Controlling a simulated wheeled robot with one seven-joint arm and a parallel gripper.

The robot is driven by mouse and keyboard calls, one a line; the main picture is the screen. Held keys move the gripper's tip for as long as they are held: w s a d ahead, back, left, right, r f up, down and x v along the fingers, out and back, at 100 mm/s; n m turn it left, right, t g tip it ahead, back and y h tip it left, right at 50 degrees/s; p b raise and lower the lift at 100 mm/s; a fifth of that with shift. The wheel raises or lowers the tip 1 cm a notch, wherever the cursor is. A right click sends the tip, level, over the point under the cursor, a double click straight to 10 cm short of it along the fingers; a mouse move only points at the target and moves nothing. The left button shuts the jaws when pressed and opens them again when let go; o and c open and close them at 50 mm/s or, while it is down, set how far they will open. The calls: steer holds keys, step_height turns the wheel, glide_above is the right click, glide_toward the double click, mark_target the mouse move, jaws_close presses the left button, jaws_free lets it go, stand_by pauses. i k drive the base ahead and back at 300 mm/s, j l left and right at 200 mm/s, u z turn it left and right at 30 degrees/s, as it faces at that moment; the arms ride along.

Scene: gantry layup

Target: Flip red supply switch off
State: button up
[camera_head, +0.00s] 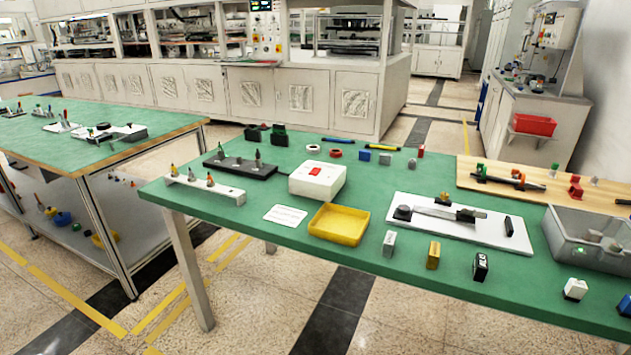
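A white box with a red switch (316,171) on its top stands on the green table, left of the middle in the head view. I take this to be the red supply switch; its white housing (318,187) sits flat on the table. The switch is too small to tell whether it is on or off. My gripper and arm do not show in this view.
On the green table (370,200), a yellow tray (340,238) stands just in front of the white box. A black base with pegs (240,165) and a white rack (205,190) stand left. A white board (520,240) and grey bin (585,257) are right.

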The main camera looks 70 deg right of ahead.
mark_target(314, 171)
steer(key=l+z, duration=0.1)
steer(key=l, duration=0.3)
steer(key=i+l+z, duration=0.15)
steer(key=l, duration=0.25)
steer(key=l+z, duration=0.1)
steer(key=l, duration=0.25)
steer(key=i+l+z, duration=0.15)
steer(key=l, duration=0.25)
